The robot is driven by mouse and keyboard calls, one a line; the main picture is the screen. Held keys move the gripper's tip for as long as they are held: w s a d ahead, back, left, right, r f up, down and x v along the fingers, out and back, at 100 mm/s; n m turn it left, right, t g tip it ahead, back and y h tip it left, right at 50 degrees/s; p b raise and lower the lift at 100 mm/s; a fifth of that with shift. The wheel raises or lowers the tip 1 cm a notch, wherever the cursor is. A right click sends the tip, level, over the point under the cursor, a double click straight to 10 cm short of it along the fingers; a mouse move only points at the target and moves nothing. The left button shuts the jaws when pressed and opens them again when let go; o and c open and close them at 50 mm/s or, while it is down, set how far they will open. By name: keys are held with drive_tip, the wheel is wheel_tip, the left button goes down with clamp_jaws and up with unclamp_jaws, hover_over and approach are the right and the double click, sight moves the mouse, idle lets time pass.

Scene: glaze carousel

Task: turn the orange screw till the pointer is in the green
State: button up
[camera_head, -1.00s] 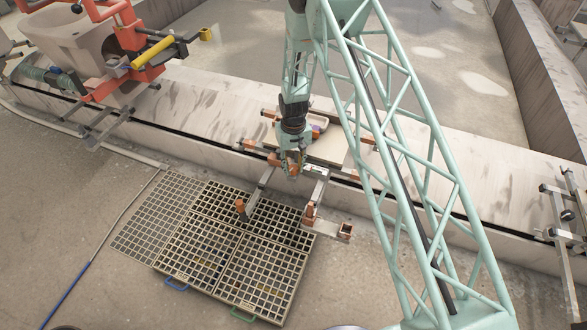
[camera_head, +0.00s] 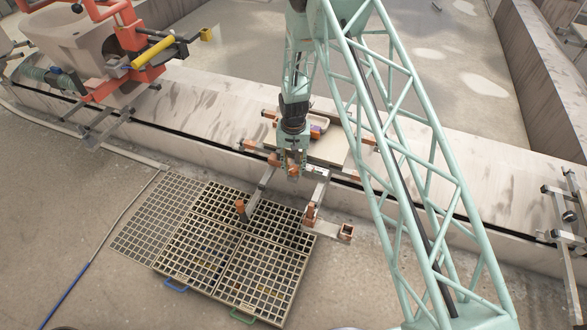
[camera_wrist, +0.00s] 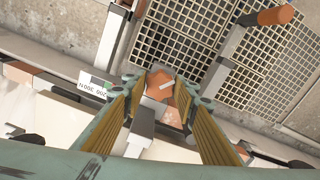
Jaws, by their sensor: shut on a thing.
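The orange screw (camera_wrist: 180,98) shows in the wrist view between the tips of my gripper (camera_wrist: 160,88), which is shut on it. Its head is partly covered by the fingers. In the head view my gripper (camera_head: 293,168) reaches down to the front of the carousel's metal frame, and the screw is hard to tell there.
A metal bar with an orange end (camera_wrist: 275,15) stands right of my gripper in the wrist view. Floor grates (camera_head: 225,250) lie in front in the head view. Another orange-topped bar end (camera_head: 346,232) sticks out to the right. An orange machine with a yellow handle (camera_head: 153,51) stands at the far left.

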sight(294, 169)
drive_tip(key=o, duration=0.8)
drive_tip(key=shift+o, duration=0.2)
drive_tip(key=shift+r, duration=0.1)
wheel_tip(294, 169, up, 12)
idle(0.6)
idle(0.6)
